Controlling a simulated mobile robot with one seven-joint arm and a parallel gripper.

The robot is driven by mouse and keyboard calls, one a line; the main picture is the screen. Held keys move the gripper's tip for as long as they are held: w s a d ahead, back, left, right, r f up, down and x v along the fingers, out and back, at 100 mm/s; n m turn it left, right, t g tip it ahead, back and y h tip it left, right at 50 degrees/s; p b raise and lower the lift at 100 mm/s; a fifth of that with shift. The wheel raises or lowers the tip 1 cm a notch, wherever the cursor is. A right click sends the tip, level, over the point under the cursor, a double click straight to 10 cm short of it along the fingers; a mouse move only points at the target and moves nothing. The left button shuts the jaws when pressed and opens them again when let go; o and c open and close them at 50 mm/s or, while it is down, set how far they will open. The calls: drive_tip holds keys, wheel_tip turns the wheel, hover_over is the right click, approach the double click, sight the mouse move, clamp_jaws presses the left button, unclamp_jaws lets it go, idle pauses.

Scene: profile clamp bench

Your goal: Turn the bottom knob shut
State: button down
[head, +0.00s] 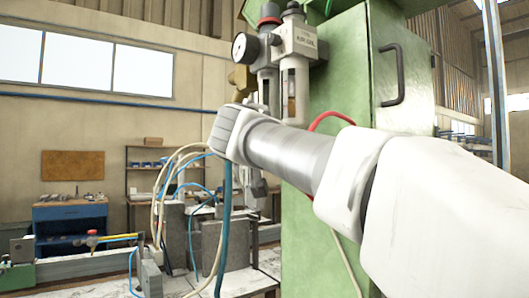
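An air filter-regulator unit (297,42) with clear-bodied bowls is mounted at the left side of the green cabinet. It has a red-ringed knob (268,20) on top, a round pressure gauge (240,47) and a brass-coloured fitting (242,79) at its left. No bottom knob can be made out; the unit's lower end is hidden behind my arm. My arm reaches in from the right, and its wrist lies just below the bowls. A grey metal part under the wrist may be my gripper (257,188); its fingers cannot be made out clearly, nor any contact.
The green cabinet (340,65) with a black handle (393,75) stands close behind my arm. A red hose (330,118) and several white and blue hoses (175,165) hang near the wrist. A clamp bench (85,267) is at lower left. A blue workbench (70,215) stands farther back.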

idle(0.5)
drive_tip(key=c, duration=0.6)
unclamp_jaws()
drive_tip(key=shift+s, duration=0.15)
